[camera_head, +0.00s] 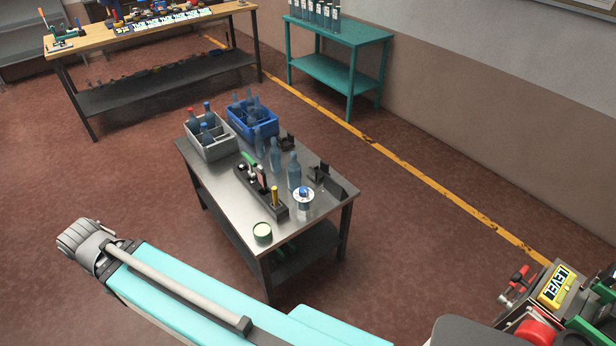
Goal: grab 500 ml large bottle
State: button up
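Several translucent blue-grey bottles stand on the metal-topped table in the middle of the view. The tallest-looking bottle (294,173) stands upright near the table's right side. A second bottle (275,156) and a third bottle (258,140) stand behind it in a row. I cannot read any volume marks, so which one is 500 ml is unclear. More bottles stand in the grey crate (216,154) and the blue crate (256,131). My gripper cannot be made out in this view.
The metal table (232,205) also holds a black tool tray (268,205), a green-rimmed tin (262,233), a white disc-shaped item (303,195) and black brackets (319,176). A wooden bench (100,40) and a teal table (345,32) stand behind.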

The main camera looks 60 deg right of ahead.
aim_at(294, 171)
jog(key=z, duration=1.05)
jog(key=k, duration=0.9)
jog(key=z, duration=0.05)
jog(key=i, duration=0.65)
